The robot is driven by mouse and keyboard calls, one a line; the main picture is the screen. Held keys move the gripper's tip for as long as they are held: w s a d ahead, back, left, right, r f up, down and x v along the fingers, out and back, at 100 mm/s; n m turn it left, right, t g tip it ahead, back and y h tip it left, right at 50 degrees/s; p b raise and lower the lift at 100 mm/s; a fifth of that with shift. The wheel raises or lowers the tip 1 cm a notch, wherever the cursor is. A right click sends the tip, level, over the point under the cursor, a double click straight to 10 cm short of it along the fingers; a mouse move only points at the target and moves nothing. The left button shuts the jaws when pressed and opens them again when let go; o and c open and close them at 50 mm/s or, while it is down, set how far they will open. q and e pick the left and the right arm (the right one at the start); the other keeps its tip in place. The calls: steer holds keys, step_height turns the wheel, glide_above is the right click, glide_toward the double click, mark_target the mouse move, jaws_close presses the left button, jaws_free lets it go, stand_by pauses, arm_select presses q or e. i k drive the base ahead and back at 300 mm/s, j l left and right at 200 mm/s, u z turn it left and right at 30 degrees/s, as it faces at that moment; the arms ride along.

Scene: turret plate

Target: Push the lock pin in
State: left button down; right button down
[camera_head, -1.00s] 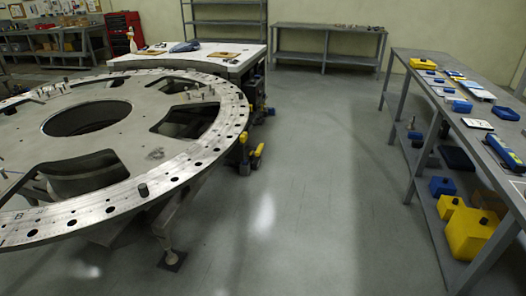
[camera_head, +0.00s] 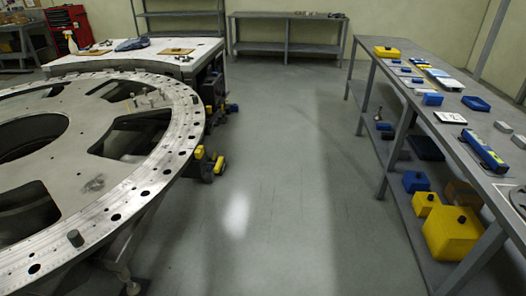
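The large round metal turret plate (camera_head: 125,185) fills the left of the head view, with holes along its rim. Several small upright pins (camera_head: 150,99) stand on the plate's far right part. Neither of my grippers is in view.
A grey workbench (camera_head: 437,129) with blue and yellow boxes runs along the right. A white-topped table (camera_head: 135,58) stands behind the plate, and a low shelf bench (camera_head: 287,36) by the back wall. The floor (camera_head: 290,190) between is clear.

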mark_target(218, 164)
steer(key=i+j+z, duration=0.1)
steer(key=i+z, duration=0.15)
steer(key=i, duration=0.2)
steer(key=i+j+z, duration=0.25)
steer(key=i, duration=0.15)
